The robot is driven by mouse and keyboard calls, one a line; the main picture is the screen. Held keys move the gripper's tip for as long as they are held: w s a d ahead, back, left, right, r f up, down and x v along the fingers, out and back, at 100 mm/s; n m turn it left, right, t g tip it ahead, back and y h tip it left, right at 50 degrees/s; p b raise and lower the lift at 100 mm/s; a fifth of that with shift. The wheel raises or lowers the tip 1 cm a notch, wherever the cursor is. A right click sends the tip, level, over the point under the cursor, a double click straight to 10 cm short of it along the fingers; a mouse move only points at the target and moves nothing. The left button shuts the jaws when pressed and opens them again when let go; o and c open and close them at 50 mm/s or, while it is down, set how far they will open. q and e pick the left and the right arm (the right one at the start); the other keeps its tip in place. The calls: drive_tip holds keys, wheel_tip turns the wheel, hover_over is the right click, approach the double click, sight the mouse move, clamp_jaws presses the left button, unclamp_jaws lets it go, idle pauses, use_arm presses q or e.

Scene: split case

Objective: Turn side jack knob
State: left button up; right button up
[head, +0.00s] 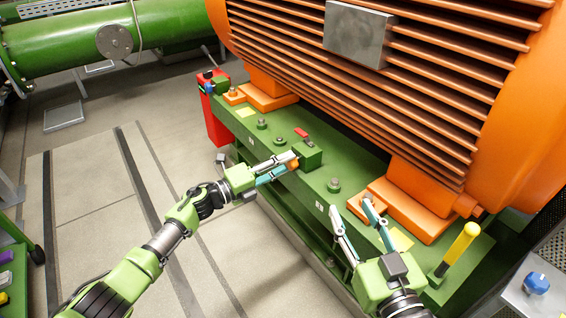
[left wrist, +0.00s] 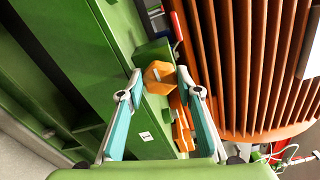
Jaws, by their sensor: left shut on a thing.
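The side jack knob is a small orange faceted knob (head: 294,164) on a green block (head: 308,155) at the edge of the green base frame. It also shows in the left wrist view (left wrist: 158,77), between the two fingertips. My left gripper (head: 286,165) is shut on the knob, a finger on each side. The knob's far side and its shaft are hidden. My right gripper (head: 352,205) is open and empty above the base frame, near an orange motor foot (head: 408,215).
A large orange finned motor (head: 440,80) stands on the green base frame (head: 290,190), close beyond both grippers. A yellow-handled post (head: 458,248) rises at right, near my right gripper. A red box (head: 217,120) stands at the frame's far end.

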idle(0.3)
use_arm(q)
drive_tip(key=o, duration=1.1)
drive_tip(key=shift+a, duration=0.1)
drive_tip(key=v, duration=1.2)
